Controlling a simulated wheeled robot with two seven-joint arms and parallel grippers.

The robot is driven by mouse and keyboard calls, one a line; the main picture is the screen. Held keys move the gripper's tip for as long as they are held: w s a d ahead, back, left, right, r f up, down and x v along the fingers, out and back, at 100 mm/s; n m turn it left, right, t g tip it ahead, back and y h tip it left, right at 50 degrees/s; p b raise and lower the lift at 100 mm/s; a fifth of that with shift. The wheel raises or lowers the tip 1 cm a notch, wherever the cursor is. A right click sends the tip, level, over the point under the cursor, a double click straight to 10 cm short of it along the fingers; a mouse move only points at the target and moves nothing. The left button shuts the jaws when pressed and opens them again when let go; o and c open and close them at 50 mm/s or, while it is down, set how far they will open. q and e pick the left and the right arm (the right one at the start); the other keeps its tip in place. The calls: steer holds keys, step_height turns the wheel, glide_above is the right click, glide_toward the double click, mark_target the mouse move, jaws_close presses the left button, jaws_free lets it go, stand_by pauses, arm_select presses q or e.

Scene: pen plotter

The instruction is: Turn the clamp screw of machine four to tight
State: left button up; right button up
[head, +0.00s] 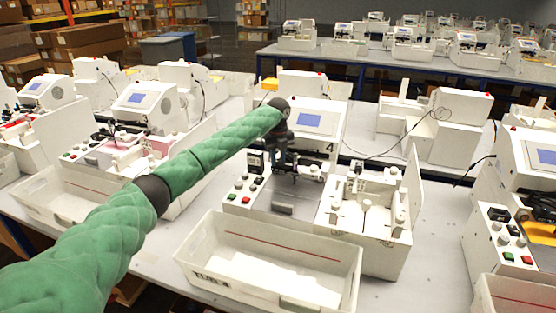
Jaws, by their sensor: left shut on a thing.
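Machine four (325,125) is a white pen plotter with a blue screen and a "4" on its front, in the middle of the head view. My left arm, in a green sleeve, reaches in from the left. My left gripper (287,166) points down at the front of machine four, over its grey bed. It is shut on the clamp screw, which is small and mostly hidden by the fingers, so its turn position cannot be read. My right gripper is not in view.
A white bin marked "TUB 4" (222,282) stands in front of machine four. An open white box with pale jars (388,248) stands to its right. Other plotters (143,108) flank it left and right. A strip of bare table (432,262) shows at right.

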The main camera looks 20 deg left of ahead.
mark_target(278, 160)
arm_select(q)
steer(key=shift+r+m+b, duration=0.1)
steer(key=shift+m+b, duration=0.25)
steer(key=shift+m, duration=2.45)
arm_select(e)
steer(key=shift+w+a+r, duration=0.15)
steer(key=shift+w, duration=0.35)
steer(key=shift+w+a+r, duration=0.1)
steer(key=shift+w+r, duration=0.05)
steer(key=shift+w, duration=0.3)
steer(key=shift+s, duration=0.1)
arm_select(q)
steer(key=o, duration=1)
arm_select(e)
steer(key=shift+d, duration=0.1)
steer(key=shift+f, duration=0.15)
arm_select(q)
steer(key=shift+r+b, duration=0.25)
steer(key=shift+b, duration=0.05)
step_height(278, 160, up, 5)
steer(key=shift+r+b, duration=0.15)
steer(key=shift+b, duration=1.05)
steer(key=shift+r, duration=0.95)
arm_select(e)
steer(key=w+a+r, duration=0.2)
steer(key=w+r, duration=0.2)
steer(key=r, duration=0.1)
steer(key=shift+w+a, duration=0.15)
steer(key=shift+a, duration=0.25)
